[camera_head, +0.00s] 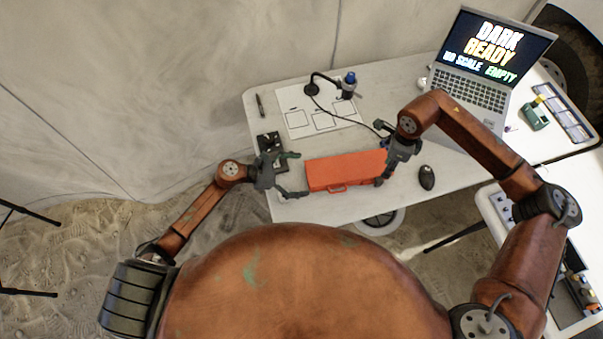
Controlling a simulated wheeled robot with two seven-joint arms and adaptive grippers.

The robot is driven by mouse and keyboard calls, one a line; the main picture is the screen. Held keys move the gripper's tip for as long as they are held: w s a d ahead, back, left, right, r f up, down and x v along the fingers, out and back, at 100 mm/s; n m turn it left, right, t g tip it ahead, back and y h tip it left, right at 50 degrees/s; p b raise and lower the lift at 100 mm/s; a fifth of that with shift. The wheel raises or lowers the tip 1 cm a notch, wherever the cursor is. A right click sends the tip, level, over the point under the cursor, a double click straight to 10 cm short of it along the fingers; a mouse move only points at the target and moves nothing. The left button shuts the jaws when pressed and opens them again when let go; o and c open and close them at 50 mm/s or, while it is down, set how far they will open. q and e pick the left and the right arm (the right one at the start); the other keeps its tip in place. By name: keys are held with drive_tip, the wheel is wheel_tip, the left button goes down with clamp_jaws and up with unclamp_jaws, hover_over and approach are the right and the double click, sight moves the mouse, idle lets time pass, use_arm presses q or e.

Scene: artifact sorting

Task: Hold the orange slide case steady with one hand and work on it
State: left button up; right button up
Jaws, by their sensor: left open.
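The orange slide case (345,171) lies closed on the white table near its front edge, with a small handle on its front side. My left gripper (297,174) is open just left of the case, its two fingers spread toward the case's left end. My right gripper (383,166) is at the case's right end, over or against it. Its fingers are partly hidden by its own body, so I cannot tell whether it grips the case.
Behind the case are a white sheet with printed boxes (298,122) and a small stand with a blue top (350,79). A black device (268,144) is at the left.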

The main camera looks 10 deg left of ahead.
sight(321, 175)
use_arm(q)
drive_tip(key=x, duration=0.7)
drive_tip(key=shift+w+d+f, duration=0.1)
drive_tip(key=shift+d+f, duration=0.05)
drive_tip(key=shift+d, duration=0.2)
drive_tip(key=shift+c, duration=0.7)
drive_tip(key=c, duration=1.7)
use_arm(e)
drive_tip(key=c, duration=0.5)
drive_tip(key=shift+w+d+n, duration=0.25)
drive_tip(key=shift+d+n, duration=0.05)
drive_tip(key=shift+d, duration=0.3)
clamp_jaws()
drive_tip(key=w+d+n+g+y, duration=0.1)
drive_tip(key=w+d+n+y, duration=0.1)
drive_tip(key=d+n, duration=0.3)
drive_tip(key=w+d, duration=0.1)
drive_tip(key=d, duration=0.2)
drive_tip(key=shift+n+y, duration=0.3)
